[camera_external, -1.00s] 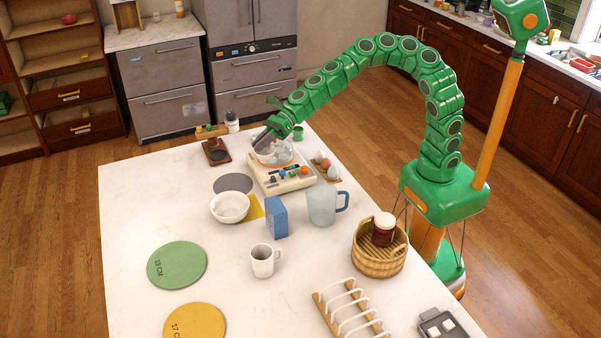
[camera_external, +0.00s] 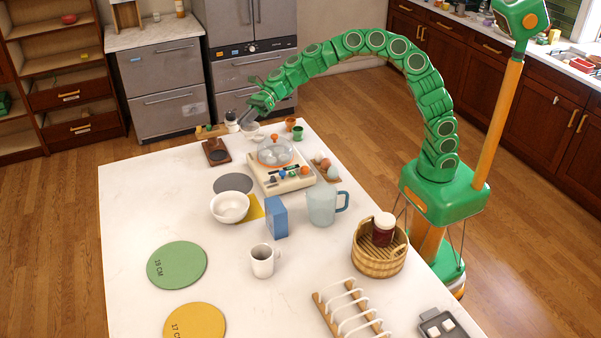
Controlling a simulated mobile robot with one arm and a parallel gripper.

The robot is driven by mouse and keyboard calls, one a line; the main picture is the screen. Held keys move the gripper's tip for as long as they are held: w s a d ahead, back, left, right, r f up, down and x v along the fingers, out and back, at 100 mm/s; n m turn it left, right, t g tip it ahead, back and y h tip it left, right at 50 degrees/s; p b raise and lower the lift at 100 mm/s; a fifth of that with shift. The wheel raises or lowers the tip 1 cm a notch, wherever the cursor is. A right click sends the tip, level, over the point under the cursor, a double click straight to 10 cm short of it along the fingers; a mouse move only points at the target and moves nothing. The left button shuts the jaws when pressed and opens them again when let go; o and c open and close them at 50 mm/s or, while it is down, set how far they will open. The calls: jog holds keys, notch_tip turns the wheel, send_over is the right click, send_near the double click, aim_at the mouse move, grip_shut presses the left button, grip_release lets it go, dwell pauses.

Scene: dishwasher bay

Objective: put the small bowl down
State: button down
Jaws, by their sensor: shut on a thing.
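My gripper (camera_external: 243,121) is at the far end of the white table, shut on the small bowl (camera_external: 251,128). The small bowl is pale and partly hidden by the fingers. It shows at the far edge of the table, and I cannot tell whether it touches the top or hangs just above it. A larger white bowl (camera_external: 230,207) stands nearer on the table, beside a grey disc (camera_external: 233,183) and partly over a yellow sheet (camera_external: 256,207).
Close to my gripper are a dark-lidded white jar (camera_external: 231,122), a wooden stand (camera_external: 216,151), an orange cup (camera_external: 290,124) and a green cup (camera_external: 298,133). A clear-domed appliance (camera_external: 283,180) stands nearer. The table's left side is mostly clear around a green disc (camera_external: 177,265).

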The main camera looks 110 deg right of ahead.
notch_tip(320, 180, down, 7)
jog(key=shift+d+f, duration=0.15)
jog(key=shift+d, duration=0.1)
dwell(0.4)
jog(key=w+d+f, duration=0.1)
jog(key=w+f, duration=0.1)
jog(key=w, duration=0.2)
jog(key=w+d+f, duration=0.1)
jog(key=w+f, duration=0.2)
jog(key=w, duration=0.1)
jog(key=w+d+f, duration=0.1)
jog(key=w+f, duration=0.2)
jog(key=shift+w+d+f, duration=0.1)
jog(key=shift+w+d, duration=0.1)
jog(key=shift+w, duration=0.2)
jog(key=shift+w+d+f, duration=0.2)
jog(key=shift+w+f, duration=0.15)
jog(key=shift+w, duration=0.05)
jog(key=shift+w+f, duration=0.4)
jog(key=shift+f, duration=1.5)
